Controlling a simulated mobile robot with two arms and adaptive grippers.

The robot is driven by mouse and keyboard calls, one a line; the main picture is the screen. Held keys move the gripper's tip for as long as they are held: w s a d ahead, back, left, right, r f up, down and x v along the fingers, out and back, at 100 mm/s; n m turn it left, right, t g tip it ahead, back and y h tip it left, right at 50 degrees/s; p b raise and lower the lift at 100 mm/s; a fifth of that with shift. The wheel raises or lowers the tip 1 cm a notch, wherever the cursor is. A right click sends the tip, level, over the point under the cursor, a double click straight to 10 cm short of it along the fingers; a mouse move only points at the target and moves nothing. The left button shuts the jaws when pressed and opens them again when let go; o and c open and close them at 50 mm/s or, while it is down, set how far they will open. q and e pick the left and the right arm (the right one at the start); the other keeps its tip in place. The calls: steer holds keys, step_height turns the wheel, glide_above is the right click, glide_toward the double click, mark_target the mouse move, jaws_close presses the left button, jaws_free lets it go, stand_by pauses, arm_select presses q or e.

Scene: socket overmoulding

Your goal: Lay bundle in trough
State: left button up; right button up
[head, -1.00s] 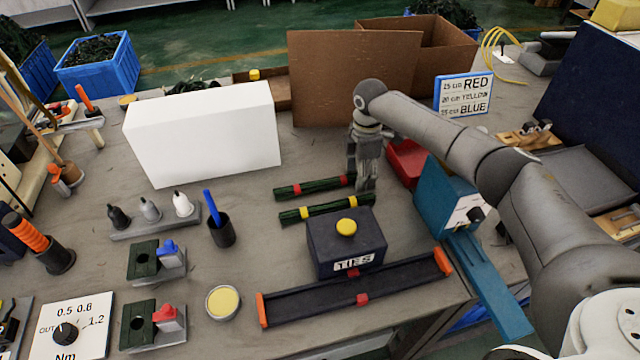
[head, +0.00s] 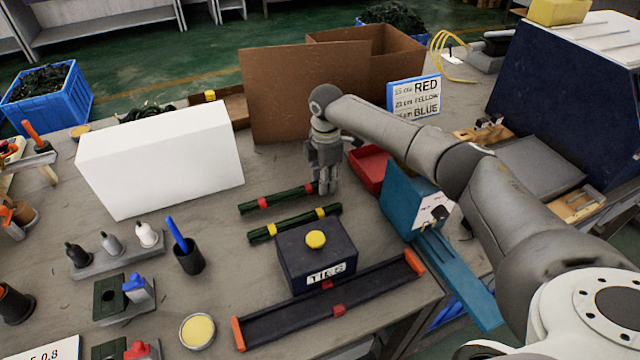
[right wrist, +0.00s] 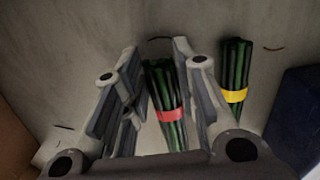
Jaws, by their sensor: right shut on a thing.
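Two green bundles lie side by side on the bench in the head view. One bundle has red bands (head: 285,196) and the nearer one has yellow bands (head: 290,223). My right gripper (head: 327,187) points down at the right end of the red-banded bundle and is shut on it. In the right wrist view, the red-banded bundle (right wrist: 166,90) lies between the fingers, and the yellow-banded bundle (right wrist: 235,70) is to their right. The long dark trough (head: 385,290) with orange ends lies at the bench's front and shows no bundle in it. My left gripper is out of view.
A dark TIES box (head: 300,250) with a yellow button stands between the bundles and the trough. A blue device (head: 405,200) and a red bin (head: 369,168) stand right of my gripper. A white block (head: 165,165) stands to the left.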

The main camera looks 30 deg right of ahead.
steer(key=s+a+r, duration=0.9)
steer(key=s+r, duration=0.2)
steer(key=shift+r, duration=0.4)
stand_by(0.3)
